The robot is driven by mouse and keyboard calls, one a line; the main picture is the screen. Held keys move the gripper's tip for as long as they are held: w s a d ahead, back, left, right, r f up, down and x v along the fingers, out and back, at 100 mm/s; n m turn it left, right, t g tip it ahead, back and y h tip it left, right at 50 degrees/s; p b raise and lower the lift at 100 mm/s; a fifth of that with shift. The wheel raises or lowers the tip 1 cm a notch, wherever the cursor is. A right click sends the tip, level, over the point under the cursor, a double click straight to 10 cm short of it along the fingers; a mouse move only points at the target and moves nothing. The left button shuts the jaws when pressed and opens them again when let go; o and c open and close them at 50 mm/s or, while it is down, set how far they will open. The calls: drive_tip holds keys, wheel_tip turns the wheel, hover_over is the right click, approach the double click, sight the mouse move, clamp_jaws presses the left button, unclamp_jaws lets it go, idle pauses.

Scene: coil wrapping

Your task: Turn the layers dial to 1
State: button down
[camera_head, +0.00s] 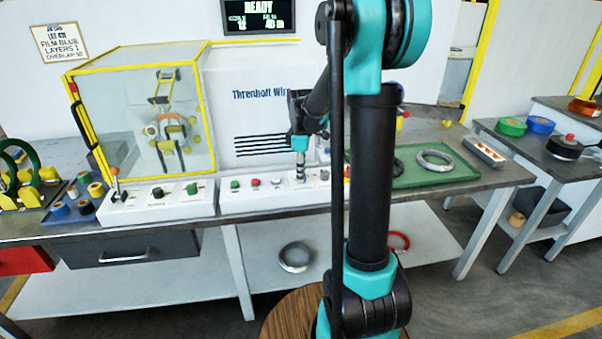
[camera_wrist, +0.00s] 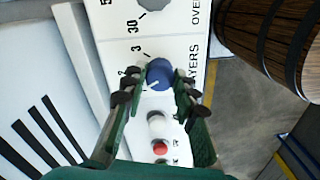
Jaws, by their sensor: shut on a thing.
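The layers dial (camera_wrist: 160,75) is a round blue knob with a white pointer line, on the white control panel beside the printed word LAYERS. Its pointer slants toward the lower left in the wrist view. The numeral 3 and part of another show at its upper left; the mark the pointer meets is hidden by a finger. My gripper (camera_wrist: 155,88) has one finger on each side of the knob and is shut on it. In the head view my gripper (camera_head: 300,172) points down onto the panel (camera_head: 262,198), hiding the dial.
Another grey dial (camera_wrist: 152,4) sits farther along the panel, by the 30 mark. White and red buttons (camera_wrist: 160,147) are nearby. A joystick panel (camera_head: 140,208) stands left. A card (camera_head: 60,43) reads film blue, layers 1, overlap 50. The screen (camera_head: 258,16) reads READY.

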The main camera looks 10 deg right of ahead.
drive_tip(key=n, duration=0.6)
idle(0.6)
drive_tip(key=c, duration=1.2)
unclamp_jaws()
wheel_tip(320, 180, up, 12)
drive_tip(key=shift+w, duration=0.15)
